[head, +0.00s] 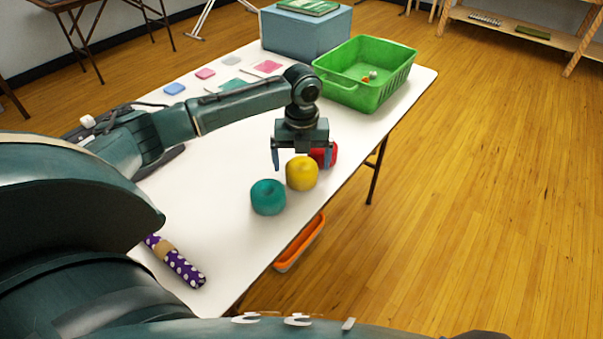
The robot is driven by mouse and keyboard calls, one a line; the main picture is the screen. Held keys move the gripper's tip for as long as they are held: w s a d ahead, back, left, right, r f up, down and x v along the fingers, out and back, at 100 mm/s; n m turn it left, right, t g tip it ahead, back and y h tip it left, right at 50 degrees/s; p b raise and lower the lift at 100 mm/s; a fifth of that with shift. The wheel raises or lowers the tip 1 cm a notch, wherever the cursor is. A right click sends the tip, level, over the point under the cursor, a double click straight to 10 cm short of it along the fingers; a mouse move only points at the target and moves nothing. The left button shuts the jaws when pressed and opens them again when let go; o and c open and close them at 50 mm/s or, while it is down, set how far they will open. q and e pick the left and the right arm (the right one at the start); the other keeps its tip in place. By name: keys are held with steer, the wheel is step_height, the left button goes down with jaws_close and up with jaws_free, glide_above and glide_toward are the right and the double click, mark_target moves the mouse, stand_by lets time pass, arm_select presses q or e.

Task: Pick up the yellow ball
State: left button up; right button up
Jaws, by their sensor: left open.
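The yellow ball (302,174), which looks like a ball of yarn with a dimple on top, sits on the white table (215,190) near its right edge. A teal ball (268,198) sits just to its front left. A red ball (324,155) sits just behind it to the right, partly hidden by a gripper finger. My left gripper (302,162) points down with its fingers apart, above and just behind the yellow ball. Nothing shows between the fingers. My right gripper does not show.
A green basket (372,91) with small items inside stands at the back right, beside a blue box (305,35). Coloured pads (205,73) lie at the back left. A purple dotted roll (184,268) lies at the front. An orange tray (300,243) is below the table edge.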

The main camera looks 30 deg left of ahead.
mark_target(301, 163)
arm_select(q)
steer(key=shift+f, duration=1.6)
steer(key=c, duration=1)
